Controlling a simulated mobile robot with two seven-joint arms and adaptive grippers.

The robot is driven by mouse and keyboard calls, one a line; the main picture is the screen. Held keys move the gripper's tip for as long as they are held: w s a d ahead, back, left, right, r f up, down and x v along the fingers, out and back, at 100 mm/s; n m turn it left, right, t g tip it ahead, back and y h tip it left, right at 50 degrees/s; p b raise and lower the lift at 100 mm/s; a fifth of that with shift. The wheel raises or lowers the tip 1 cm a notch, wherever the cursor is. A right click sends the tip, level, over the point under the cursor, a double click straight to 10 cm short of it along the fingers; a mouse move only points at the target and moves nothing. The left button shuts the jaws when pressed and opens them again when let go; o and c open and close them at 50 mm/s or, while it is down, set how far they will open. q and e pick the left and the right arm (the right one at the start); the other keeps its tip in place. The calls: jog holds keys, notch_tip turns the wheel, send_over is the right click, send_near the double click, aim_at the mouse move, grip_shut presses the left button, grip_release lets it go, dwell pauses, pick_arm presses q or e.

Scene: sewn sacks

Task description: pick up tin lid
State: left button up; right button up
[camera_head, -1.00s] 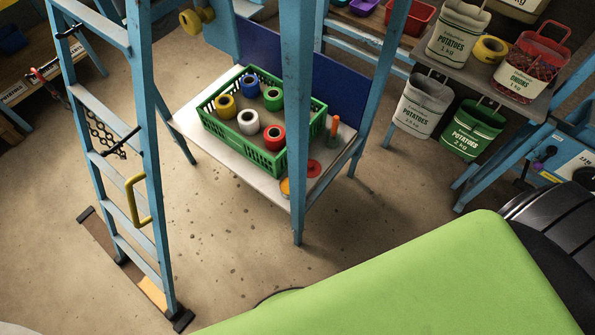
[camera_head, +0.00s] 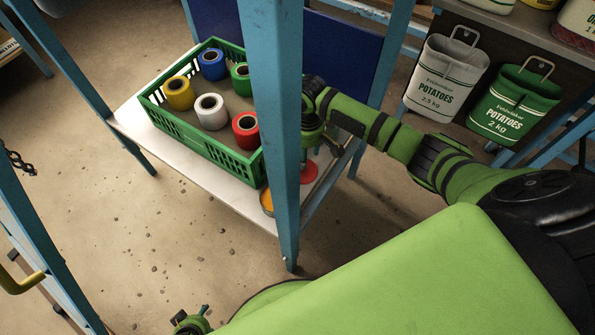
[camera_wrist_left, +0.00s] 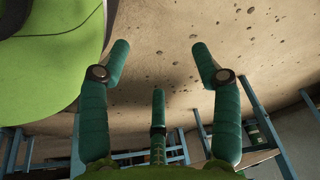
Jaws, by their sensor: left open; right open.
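A flat red round disc (camera_head: 309,171), which looks like the tin lid, lies at the right end of the grey shelf (camera_head: 240,192). The blue post stands just left of it in the head view. My right gripper (camera_head: 328,148) is open over that end of the shelf, just above the disc in the picture. The post and wrist partly hide it, and I cannot tell whether it touches anything. My left gripper (camera_head: 190,322) is at the bottom edge of the head view, far from the disc. Its fingers (camera_wrist_left: 158,75) are spread and empty over the floor in the wrist view.
A green crate (camera_head: 197,142) with several coloured rolls fills much of the shelf. A round orange-topped thing (camera_head: 266,201) sits by the blue post (camera_head: 276,100). Potato sacks (camera_head: 443,78) hang at right. A blue ladder (camera_head: 38,235) stands at left.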

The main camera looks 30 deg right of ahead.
aim_at(307, 175)
jog(key=shift+f, duration=0.5)
jog(key=f, duration=0.1)
jog(key=f+b, duration=0.1)
jog(key=f, duration=0.1)
jog(key=f+b, duration=0.1)
jog(key=f, duration=0.1)
jog(key=shift+w+a+f, duration=0.15)
jog(key=shift+w+a, duration=0.05)
jog(key=shift+a, duration=0.1)
jog(key=shift+f, duration=0.2)
pick_arm(q)
jog(key=shift+s+d+r+g, duration=0.2)
jog(key=shift+s+r+g, duration=0.3)
jog(key=shift+r, duration=0.05)
pick_arm(e)
jog(key=c, duration=0.8)
